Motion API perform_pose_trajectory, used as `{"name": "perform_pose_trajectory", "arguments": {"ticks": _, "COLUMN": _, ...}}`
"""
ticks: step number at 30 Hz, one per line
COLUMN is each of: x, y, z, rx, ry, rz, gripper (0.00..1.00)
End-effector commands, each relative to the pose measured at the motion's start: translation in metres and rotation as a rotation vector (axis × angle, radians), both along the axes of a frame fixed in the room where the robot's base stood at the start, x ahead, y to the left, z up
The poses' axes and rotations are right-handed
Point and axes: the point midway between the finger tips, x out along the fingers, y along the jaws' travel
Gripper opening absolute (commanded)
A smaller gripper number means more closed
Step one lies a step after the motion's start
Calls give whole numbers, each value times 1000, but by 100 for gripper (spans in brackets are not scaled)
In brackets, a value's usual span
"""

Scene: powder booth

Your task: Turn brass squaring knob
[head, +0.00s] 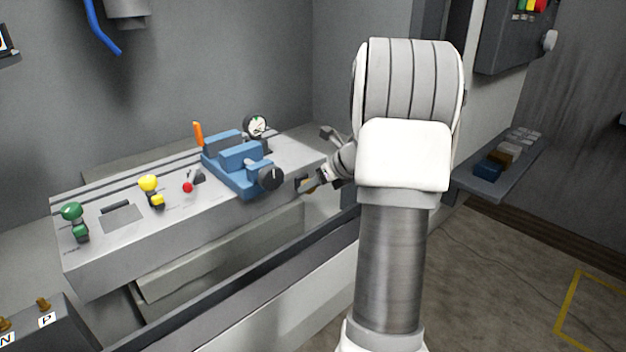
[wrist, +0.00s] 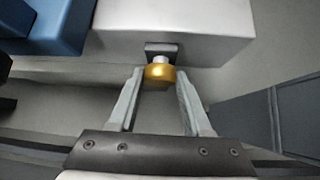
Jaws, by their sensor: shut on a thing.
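The brass squaring knob (wrist: 160,75) is a short gold cylinder on a pale stem. The stem comes out of a dark square mount (wrist: 162,49) on the front face of the grey machine table. My gripper (wrist: 159,82) has one finger on each side of the knob and is shut on it. In the head view my gripper (head: 309,185) is at the right end of the table's front, small and partly hidden by my arm. Only a small brassy patch of the knob (head: 313,184) shows there.
The grey machine table (head: 110,255) carries a blue vise (head: 240,156) with a black handwheel (head: 270,177) left of my gripper. Green, yellow and red knobs stand farther left. A dial gauge (head: 255,126) stands behind the vise. A shelf (head: 500,170) with small blocks is at the right.

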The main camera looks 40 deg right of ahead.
Motion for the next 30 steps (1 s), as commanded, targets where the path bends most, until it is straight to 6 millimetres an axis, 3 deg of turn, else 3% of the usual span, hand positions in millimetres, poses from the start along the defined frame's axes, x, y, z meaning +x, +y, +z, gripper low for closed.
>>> {"name": "perform_pose_trajectory", "arguments": {"ticks": 18, "x": 0, "y": -6, "z": 0, "rx": 445, "ry": 38, "rz": 0, "gripper": 0}}
{"name": "perform_pose_trajectory", "arguments": {"ticks": 30, "x": 0, "y": -8, "z": -3, "rx": 567, "ry": 46, "rz": 0, "gripper": 0}}
